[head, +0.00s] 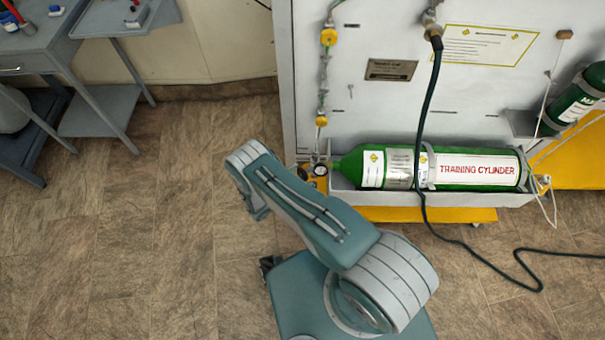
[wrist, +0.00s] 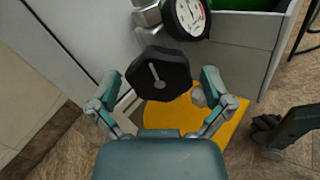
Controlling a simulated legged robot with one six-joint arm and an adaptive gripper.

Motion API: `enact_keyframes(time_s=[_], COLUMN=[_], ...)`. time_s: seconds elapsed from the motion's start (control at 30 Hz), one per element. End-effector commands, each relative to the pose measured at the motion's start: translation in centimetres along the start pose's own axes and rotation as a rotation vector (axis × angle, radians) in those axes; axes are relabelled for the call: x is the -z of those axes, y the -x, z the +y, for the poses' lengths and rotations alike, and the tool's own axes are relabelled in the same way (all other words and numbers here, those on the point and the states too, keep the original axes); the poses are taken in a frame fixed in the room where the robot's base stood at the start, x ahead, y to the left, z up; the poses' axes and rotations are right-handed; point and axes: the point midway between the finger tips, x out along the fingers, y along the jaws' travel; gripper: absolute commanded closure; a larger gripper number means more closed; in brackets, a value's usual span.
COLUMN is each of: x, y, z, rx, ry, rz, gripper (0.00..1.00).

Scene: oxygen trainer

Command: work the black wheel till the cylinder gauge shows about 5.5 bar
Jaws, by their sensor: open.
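The black wheel (wrist: 158,73), with a pale pointer mark on its face, is in the middle of the wrist view. My gripper (wrist: 160,84) is open, with one finger on the left of the wheel and one on the right; contact cannot be told. The cylinder gauge (wrist: 187,18) is a white dial just above and right of the wheel, cut by the top edge; its reading is too small to tell. In the head view the gauge (head: 320,169) sits at the left end of the green training cylinder (head: 475,170). My fingers are hidden there.
The cylinder lies in a grey tray (head: 440,199) on the white panel (head: 480,95). A yellow base (head: 425,214) sticks out below. A black hose (head: 421,120) hangs across the cylinder to the floor. A grey cart (head: 50,50) stands at the left, with clear floor between.

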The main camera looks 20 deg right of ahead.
Motion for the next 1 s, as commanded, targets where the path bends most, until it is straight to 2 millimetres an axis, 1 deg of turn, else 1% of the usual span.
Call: enact_keyframes(time_s=[0.23,0.27,0.3,0.37,0.4,0.43,0.7,0.77,1.0], x=[0.0,0.0,0.0,0.0,0.0,0.0,-0.01,-0.01,-0.03], y=[-0.13,-0.13,-0.13,-0.12,-0.12,-0.13,-0.18,-0.18,-0.22], z=[0.03,0.02,0.02,0.02,0.02,0.02,0.03,0.03,0.01], rx=[-0.001,-0.001,-0.001,-0.001,-0.001,-0.001,0.0,0.0,0.0], ry=[0.0,0.0,0.0,0.0,0.0,0.0,0.024,0.06,0.272], rz=[0.0,0.0,0.0,0.0,0.0,0.0,0.0,0.0,0.001], gripper=[0.0,0.04,0.22,0.49,0.67,0.77,0.76,0.76,0.76])
